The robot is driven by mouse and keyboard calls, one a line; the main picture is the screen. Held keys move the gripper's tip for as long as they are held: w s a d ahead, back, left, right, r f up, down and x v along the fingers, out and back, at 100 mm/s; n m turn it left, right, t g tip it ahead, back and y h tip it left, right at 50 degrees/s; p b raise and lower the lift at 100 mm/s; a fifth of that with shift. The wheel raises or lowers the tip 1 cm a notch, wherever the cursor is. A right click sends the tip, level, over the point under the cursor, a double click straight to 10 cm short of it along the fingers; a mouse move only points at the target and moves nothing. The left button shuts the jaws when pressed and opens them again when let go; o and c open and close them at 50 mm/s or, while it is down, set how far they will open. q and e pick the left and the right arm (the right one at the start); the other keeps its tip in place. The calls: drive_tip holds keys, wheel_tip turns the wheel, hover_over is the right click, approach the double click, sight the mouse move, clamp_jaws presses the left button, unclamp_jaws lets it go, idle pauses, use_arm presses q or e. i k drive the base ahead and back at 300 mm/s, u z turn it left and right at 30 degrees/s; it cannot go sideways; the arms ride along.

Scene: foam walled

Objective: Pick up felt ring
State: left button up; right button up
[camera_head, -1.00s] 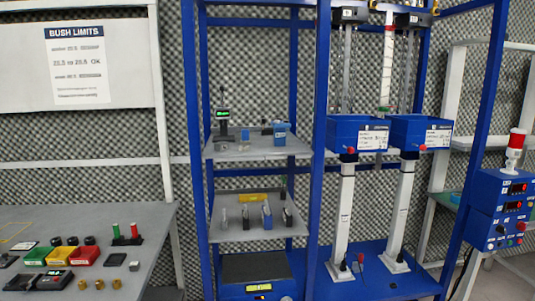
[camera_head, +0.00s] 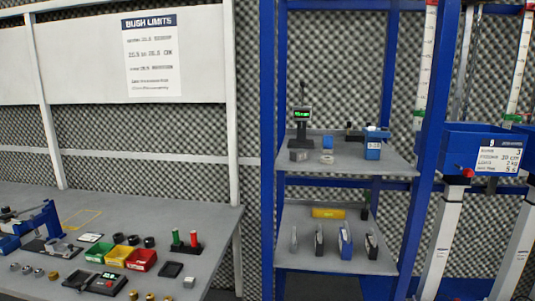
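A small pale grey ring (camera_head: 327,159) lies on the upper shelf (camera_head: 350,166) of the blue rack, and it may be the felt ring. A grey block (camera_head: 298,155) lies just left of it and a small blue block (camera_head: 327,142) stands behind it. Several black round pieces (camera_head: 133,240) sit on the grey bench at the left, behind the coloured bins; their material is too small to tell. Neither of my grippers is in view.
The bench (camera_head: 190,217) holds red, yellow and green bins (camera_head: 140,259), a scale (camera_head: 98,283), brass bushes and a blue press (camera_head: 35,230). A gauge stand (camera_head: 301,127) and blue box (camera_head: 373,149) flank the ring. A blue upright (camera_head: 267,150) separates bench and rack.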

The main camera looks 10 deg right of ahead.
sight(324, 159)
drive_tip(key=u, duration=0.05)
drive_tip(key=i, duration=0.85)
drive_tip(key=z, duration=0.35)
